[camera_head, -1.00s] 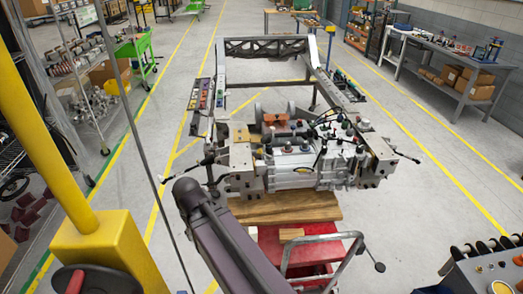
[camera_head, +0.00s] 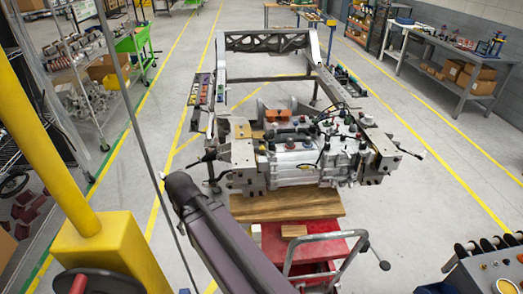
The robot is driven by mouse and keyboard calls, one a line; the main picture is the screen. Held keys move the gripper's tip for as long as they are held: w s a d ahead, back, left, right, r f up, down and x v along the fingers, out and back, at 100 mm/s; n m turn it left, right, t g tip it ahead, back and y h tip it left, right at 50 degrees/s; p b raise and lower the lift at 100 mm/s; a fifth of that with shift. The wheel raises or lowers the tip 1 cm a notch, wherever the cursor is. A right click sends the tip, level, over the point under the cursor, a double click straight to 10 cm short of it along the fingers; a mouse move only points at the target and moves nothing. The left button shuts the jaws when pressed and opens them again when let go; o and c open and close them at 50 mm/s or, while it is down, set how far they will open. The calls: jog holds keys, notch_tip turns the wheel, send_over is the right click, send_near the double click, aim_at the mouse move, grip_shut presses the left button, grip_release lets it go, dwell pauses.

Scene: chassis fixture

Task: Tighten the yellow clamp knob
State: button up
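The chassis fixture (camera_head: 243,180) stands in the middle of the view, with a silver gearbox-like unit (camera_head: 300,170) mounted across its front. A small yellowish spot (camera_head: 262,149) shows near the unit's left end. It is too small to tell whether it is the yellow clamp knob. My dark arm link (camera_head: 222,235) rises from the bottom and ends in front of the fixture's left part. My gripper cannot be made out, so its opening and any contact with a knob are not visible.
A wooden board (camera_head: 290,207) and a red cart (camera_head: 310,250) with a metal handle lie under the fixture's front. A yellow post (camera_head: 50,130) stands close at left. A workbench (camera_head: 440,66) stands at right. The floor on both sides of the fixture is mostly clear.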

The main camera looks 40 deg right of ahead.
jog(key=w+d+f+n+g+h+b, duration=0.1)
jog(key=w+d+f+n+h+b, duration=0.3)
jog(key=w+d, duration=0.75)
jog(key=n+g+h+b, duration=0.6)
jog(key=n+h+b, duration=0.25)
jog(key=b, duration=0.55)
send_near(262, 148)
jog(key=w, duration=0.1)
jog(key=w+a+r+y, duration=0.1)
jog(key=w, duration=0.1)
jog(key=shift+a+r+n, duration=0.1)
jog(key=shift+a+n, duration=0.15)
jog(key=shift+a, duration=0.05)
jog(key=shift+s, duration=0.15)
jog(key=b+x, duration=0.5)
jog(key=x, duration=0.8)
jog(key=shift+d+f, duration=0.25)
jog(key=shift+d, duration=0.05)
